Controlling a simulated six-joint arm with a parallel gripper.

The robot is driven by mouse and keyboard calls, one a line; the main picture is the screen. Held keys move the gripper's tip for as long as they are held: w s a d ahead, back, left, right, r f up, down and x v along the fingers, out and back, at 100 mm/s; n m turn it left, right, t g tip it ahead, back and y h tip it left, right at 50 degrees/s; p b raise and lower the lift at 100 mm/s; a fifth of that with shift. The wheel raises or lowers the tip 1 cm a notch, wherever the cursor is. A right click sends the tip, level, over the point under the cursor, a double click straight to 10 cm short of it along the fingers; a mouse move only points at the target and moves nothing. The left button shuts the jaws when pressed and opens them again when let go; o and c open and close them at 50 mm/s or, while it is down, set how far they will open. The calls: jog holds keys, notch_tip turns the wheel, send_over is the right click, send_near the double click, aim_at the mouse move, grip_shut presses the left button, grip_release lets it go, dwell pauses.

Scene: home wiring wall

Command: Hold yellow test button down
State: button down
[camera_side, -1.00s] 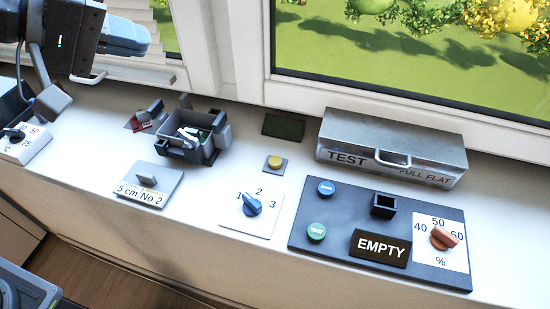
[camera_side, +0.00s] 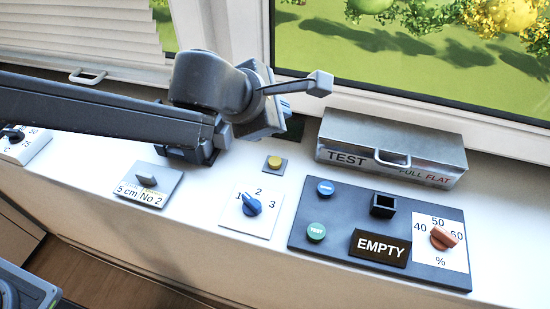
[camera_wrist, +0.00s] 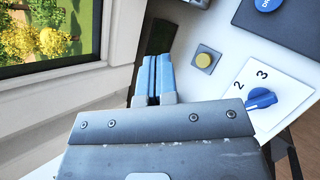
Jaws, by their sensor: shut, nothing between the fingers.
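The yellow button (camera_side: 274,162) sits on a small grey square plate on the white sill, left of the big dark panel. It also shows in the wrist view (camera_wrist: 203,60), to the right of my fingers. My gripper (camera_wrist: 155,78) is shut and empty, with its two blue fingers side by side. In the wrist view the fingertips lie left of the button, apart from it, over the dark flat pad (camera_wrist: 161,36).
A blue dial (camera_side: 251,204) stands just in front of the button. The dark panel (camera_side: 300,240) with buttons and an orange knob (camera_side: 443,238) is to the right. A grey metal box (camera_side: 350,140) and window frame stand behind. A black bin (camera_side: 186,155) is partly hidden by my arm.

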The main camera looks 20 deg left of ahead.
aim_at(276, 163)
jog(key=shift+f, duration=0.1)
jog(key=shift+f, duration=4.3)
jog(key=shift+f, duration=0.45)
jog(key=shift+f, duration=0.45)
dwell(0.5)
dwell(1.6)
jog(key=shift+r, duration=0.95)
